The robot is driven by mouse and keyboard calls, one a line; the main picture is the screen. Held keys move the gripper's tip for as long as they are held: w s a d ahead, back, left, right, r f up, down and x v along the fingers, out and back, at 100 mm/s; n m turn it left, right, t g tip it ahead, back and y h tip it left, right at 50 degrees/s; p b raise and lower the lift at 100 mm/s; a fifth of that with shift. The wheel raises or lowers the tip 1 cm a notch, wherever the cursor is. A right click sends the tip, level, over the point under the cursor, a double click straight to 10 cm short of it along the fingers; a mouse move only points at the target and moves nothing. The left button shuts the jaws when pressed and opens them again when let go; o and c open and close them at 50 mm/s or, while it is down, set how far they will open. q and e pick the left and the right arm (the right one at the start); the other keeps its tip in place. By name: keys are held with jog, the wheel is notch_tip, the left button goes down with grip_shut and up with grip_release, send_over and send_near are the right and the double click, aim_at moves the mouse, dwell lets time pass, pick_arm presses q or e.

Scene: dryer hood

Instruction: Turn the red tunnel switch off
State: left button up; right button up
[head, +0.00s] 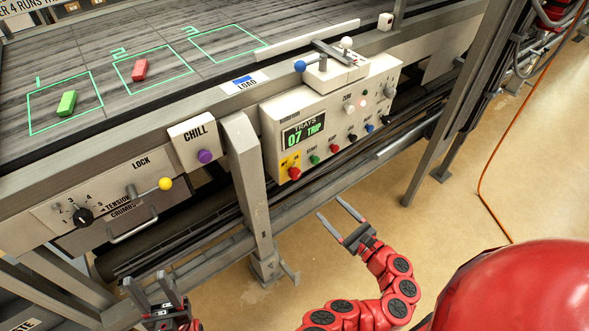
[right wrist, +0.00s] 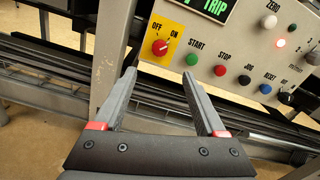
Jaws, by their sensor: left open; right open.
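The red tunnel switch (head: 294,173) is a round knob on a yellow plate at the lower left of the white control panel (head: 375,82). In the right wrist view the red knob (right wrist: 160,47) sits between the OFF and ON labels, and its pale mark seems to lean toward ON. My right gripper (head: 331,208) is open and empty, below and to the right of the switch in the head view. In its wrist view the fingers (right wrist: 160,77) point toward the switch, apart from it. My left gripper (head: 150,284) is open and empty at the lower left.
The panel has a display (head: 304,132) reading 07 TRIP and several coloured buttons. A grey post (head: 248,180) stands left of the panel. A purple CHILL knob (head: 205,156) and a yellow-tipped lever (head: 165,184) are further left. The floor in front is clear.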

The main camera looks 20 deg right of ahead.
aim_at(298, 176)
jog(key=p+x, duration=0.1)
jog(key=x, duration=1.5)
jog(key=shift+f, duration=0.1)
grip_shut()
